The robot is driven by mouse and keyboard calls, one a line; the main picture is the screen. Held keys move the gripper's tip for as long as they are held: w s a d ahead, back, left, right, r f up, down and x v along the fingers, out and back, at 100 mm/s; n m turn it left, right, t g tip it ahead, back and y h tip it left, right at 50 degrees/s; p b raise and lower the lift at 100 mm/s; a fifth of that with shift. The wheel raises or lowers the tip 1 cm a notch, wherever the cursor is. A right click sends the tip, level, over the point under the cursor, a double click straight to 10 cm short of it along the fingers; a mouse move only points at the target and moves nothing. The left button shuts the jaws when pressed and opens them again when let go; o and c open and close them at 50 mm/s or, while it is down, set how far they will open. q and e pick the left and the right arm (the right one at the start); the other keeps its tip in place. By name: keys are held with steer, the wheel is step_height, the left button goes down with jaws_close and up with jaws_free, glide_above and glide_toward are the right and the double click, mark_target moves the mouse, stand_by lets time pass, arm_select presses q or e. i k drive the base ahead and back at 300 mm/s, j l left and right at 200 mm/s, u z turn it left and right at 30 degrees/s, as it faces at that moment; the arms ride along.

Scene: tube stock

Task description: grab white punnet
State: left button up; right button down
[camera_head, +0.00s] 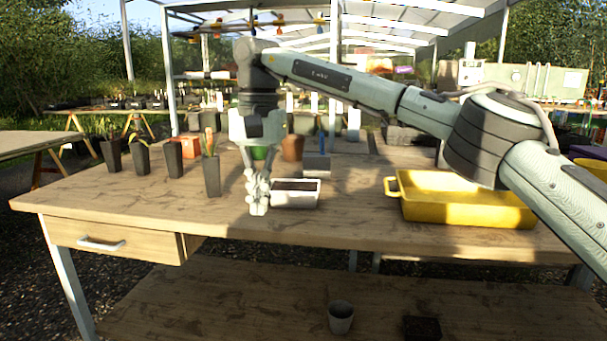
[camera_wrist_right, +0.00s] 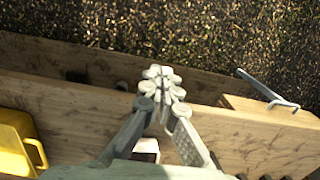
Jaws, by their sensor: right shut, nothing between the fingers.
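The white punnet (camera_head: 297,194) is a small, open, rectangular box on the wooden table (camera_head: 150,215) near the middle of the head view. My right gripper (camera_head: 258,208) points down just left of the punnet, in front of its left end. Its fingers are together with nothing between them; I cannot tell whether they touch the punnet. In the right wrist view the closed fingertips (camera_wrist_right: 162,76) show over the table's front edge, and part of the punnet (camera_wrist_right: 146,146) shows behind them, mostly hidden by the gripper. My left gripper is not in view.
A yellow tray (camera_head: 470,210) stands to the right, partly under my right arm. Several dark pots with plants (camera_head: 211,172) stand to the left, and a grey block (camera_head: 316,167) stands behind the punnet. The table front between punnet and tray is clear.

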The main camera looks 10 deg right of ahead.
mark_target(294, 193)
steer(key=i+l, duration=0.2)
steer(key=i, duration=0.2)
steer(key=i+l, duration=0.15)
steer(key=i, duration=0.2)
steer(key=i+l, duration=0.2)
steer(key=i, duration=0.2)
